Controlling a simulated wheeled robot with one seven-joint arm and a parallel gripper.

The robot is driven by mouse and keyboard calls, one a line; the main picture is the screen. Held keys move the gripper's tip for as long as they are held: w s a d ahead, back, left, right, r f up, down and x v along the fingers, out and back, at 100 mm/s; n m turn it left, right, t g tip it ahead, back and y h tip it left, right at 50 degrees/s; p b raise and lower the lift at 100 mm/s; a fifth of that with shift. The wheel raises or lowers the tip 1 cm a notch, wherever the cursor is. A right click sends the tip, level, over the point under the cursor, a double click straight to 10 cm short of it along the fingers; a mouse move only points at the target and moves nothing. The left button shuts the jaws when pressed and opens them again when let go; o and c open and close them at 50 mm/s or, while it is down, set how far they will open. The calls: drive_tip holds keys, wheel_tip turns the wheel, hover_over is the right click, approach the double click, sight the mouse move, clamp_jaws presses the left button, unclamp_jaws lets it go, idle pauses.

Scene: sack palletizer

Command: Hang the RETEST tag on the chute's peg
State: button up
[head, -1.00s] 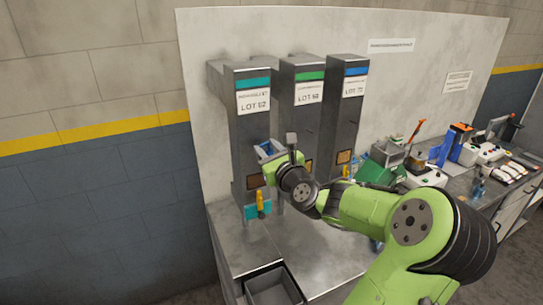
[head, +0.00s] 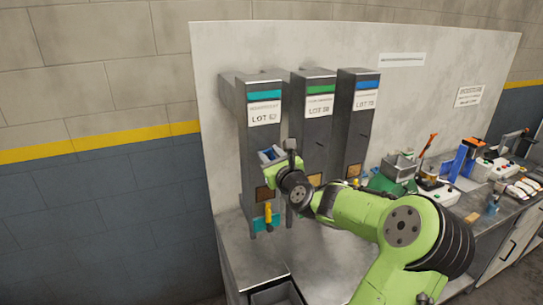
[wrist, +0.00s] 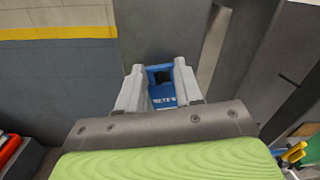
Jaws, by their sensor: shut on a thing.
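My gripper (head: 270,155) is shut on the blue RETEST tag (wrist: 162,96). It holds the tag in front of the left chute (head: 262,185), the one with a teal band and a LOT label. In the wrist view, the tag sits between the two grey fingers, with part of its white lettering showing and a dark square opening near its far end. I cannot make out the chute's peg in either view, nor tell whether the tag touches it. Only a little of the tag's blue shows in the head view.
Two more dark chutes, the green-banded one (head: 317,130) and the blue-banded one (head: 355,130), stand close to the right. A yellow handle (head: 268,216) is low on the left chute. A grey bin (head: 275,295) is below. The bench at right is crowded with equipment.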

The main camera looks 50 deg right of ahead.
idle(0.4)
drive_tip(key=o, duration=1.1)
drive_tip(key=shift+s, duration=0.1)
drive_tip(key=v, duration=1.5)
drive_tip(key=shift+s+a, duration=0.2)
drive_tip(key=shift+s, duration=0.05)
drive_tip(key=shift+w+f, duration=0.1)
drive_tip(key=shift+f, duration=0.1)
